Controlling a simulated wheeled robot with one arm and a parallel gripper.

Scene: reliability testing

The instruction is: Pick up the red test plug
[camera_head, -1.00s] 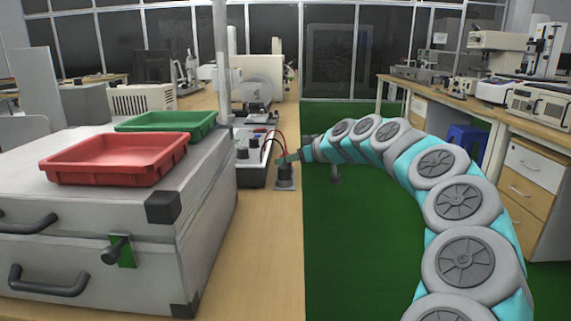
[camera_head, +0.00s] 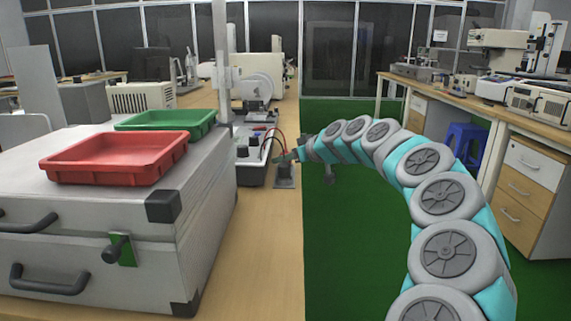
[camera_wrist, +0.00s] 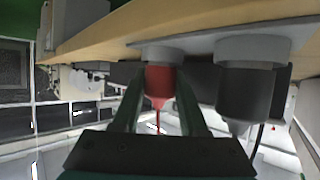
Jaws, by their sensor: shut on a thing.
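The red test plug (camera_wrist: 158,82) shows in the wrist view, its collar against a pale round socket (camera_wrist: 160,53) on a light panel, with a thin red lead trailing from its tip. My gripper (camera_wrist: 160,88) has a green finger on each side of the plug and is shut on it. In the head view my gripper (camera_head: 287,158) is small, beside the dark post at the bench edge, and the plug cannot be made out there.
A black plug (camera_wrist: 243,98) sits in the neighbouring socket, close beside my finger. In the head view, a grey case (camera_head: 90,240) with a red tray (camera_head: 115,158) and a green tray (camera_head: 165,123) fills the left of the bench. Green floor (camera_head: 345,270) lies open on the right.

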